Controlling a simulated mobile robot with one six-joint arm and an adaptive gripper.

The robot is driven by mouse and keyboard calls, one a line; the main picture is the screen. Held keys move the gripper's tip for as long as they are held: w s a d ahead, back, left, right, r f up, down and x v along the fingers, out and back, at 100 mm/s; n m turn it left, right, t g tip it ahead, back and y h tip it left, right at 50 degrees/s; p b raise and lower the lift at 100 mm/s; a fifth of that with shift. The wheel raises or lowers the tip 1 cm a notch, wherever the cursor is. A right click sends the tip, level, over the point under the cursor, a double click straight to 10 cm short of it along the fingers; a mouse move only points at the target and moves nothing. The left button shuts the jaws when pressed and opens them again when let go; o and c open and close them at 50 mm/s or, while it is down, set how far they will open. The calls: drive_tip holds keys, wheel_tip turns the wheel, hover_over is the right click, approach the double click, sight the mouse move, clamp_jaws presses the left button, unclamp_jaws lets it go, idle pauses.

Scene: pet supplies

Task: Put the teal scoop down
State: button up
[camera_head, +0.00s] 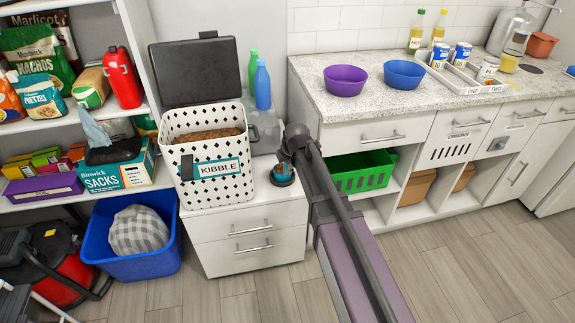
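A small teal thing (284,169), which looks like the teal scoop, shows over a dark round piece at the front right of the white drawer unit's top. Whether it rests there or is held above the top is too small to tell. The end of my arm (297,142) is right above and beside it. The fingers of my gripper cannot be made out, so their opening and contact with the scoop are unclear. The white kibble bin (208,185) stands open just left of the scoop, with brown kibble (207,135) inside.
The drawer unit (245,222) has little free top. Green and blue bottles (262,86) stand behind. A blue tub (160,268) with a checked cushion is on the floor at left. The counter (320,93) at right holds purple (345,81) and blue (404,75) bowls.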

drive_tip(key=shift+r, duration=0.1)
idle(0.3)
drive_tip(key=p+v, duration=1.1)
drive_tip(key=v, duration=0.1)
idle(0.6)
idle(0.7)
drive_tip(key=s+d+f+m+g+h, duration=0.1)
drive_tip(key=s+d+m+g+h, duration=0.1)
drive_tip(key=s+d+m, duration=1.5)
drive_tip(key=shift+d+m+g, duration=0.9)
drive_tip(key=shift+d+m, duration=0.5)
drive_tip(key=shift+m, duration=1.9)
wheel_tip(320, 180, up, 9)
drive_tip(key=p, duration=0.9)
